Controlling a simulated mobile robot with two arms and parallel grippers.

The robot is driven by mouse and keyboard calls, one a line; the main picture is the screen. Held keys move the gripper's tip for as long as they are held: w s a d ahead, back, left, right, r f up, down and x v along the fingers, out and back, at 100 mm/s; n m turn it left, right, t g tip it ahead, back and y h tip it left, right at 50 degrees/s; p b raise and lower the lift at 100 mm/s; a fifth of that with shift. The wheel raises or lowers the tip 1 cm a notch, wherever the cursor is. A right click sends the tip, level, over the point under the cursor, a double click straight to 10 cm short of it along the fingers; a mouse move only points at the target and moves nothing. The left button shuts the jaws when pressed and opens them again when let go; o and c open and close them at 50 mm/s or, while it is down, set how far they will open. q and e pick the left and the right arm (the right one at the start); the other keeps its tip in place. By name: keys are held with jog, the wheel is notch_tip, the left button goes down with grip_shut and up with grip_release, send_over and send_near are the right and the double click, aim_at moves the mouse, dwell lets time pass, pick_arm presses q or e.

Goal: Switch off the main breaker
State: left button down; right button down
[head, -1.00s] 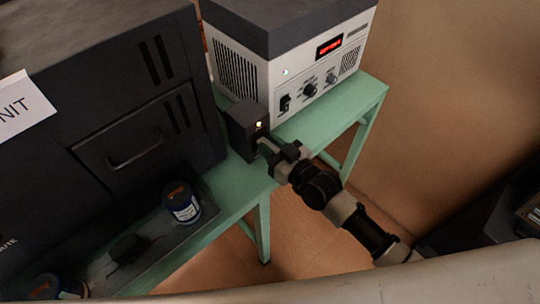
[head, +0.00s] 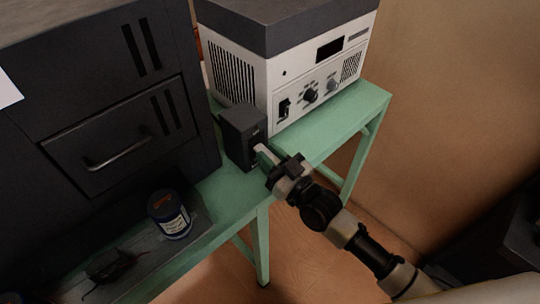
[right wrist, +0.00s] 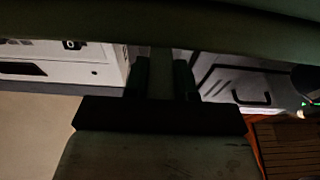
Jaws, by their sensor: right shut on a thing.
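The main breaker looks to be the small dark box (head: 240,138) on the green bench, between the black cabinet and the white instrument. Its front lamp is dark. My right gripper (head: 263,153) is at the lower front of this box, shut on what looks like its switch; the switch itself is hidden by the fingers. In the right wrist view the gripper (right wrist: 161,78) shows from behind, and the contact is too dark to make out. My left gripper is not in view.
The white instrument (head: 310,90) on the green bench (head: 335,125) has a dark display. A black cabinet (head: 100,110) with a handle stands at left. A blue can (head: 171,216) sits on the ledge before it. Floor is clear below the bench.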

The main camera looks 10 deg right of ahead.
jog(key=c, duration=0.9)
grip_release()
jog(key=b+v, duration=0.1)
jog(key=v, duration=0.9)
jog(key=shift+s+d+f, duration=0.1)
jog(key=shift+s+d, duration=0.1)
jog(key=shift+s, duration=0.1)
